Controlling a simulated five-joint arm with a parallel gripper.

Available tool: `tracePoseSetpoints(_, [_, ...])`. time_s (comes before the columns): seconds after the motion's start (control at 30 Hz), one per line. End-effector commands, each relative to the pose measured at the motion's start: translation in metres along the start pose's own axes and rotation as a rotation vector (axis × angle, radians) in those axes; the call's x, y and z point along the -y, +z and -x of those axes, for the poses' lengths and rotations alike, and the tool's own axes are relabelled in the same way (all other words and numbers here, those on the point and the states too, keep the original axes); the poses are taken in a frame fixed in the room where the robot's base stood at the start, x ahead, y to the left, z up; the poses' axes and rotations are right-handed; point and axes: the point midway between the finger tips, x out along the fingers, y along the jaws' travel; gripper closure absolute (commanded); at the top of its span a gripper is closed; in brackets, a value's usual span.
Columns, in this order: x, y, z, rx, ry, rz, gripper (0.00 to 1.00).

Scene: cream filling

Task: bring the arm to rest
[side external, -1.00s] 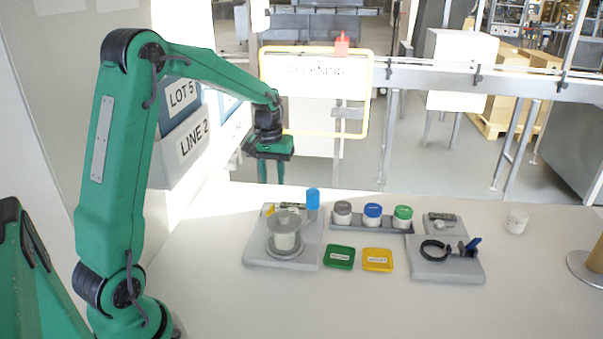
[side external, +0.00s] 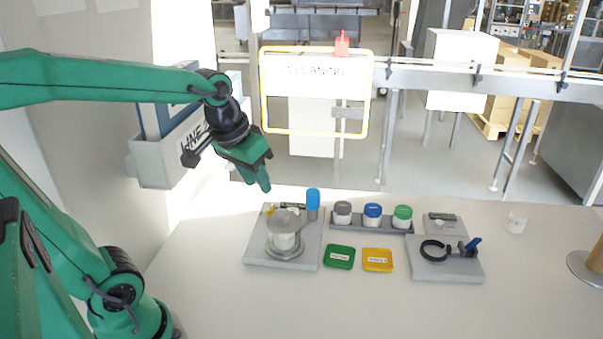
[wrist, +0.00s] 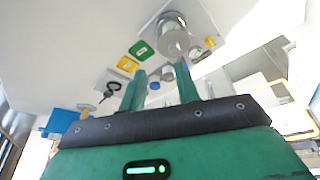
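My gripper (side external: 256,184) is in the air to the left of and above the filling station (side external: 255,255). Its two green fingers also show in the wrist view (wrist: 160,90), spread apart with nothing between them. A clear-lidded jar (side external: 284,236) stands on the station's grey plate, with a blue-capped cylinder (side external: 313,198) behind it. My gripper touches none of these things.
A grey rack (side external: 342,228) holds jars with grey, blue and green lids. Green (side external: 339,257) and yellow (side external: 377,260) trays lie in front. A plate with a black ring clamp (side external: 446,270) and a white cup (side external: 516,222) are at right. The front table is clear.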

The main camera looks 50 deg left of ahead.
Motion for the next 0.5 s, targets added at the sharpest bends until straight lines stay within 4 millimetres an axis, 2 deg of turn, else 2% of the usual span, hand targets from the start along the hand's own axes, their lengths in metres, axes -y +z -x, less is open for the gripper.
tracePoseSetpoints(0.3, [-0.017,0.050,0.018,-0.094,0.040,-0.139,0.68])
tracePoseSetpoints(0.5, [-0.022,0.068,0.020,-0.128,0.055,-0.191,0.68])
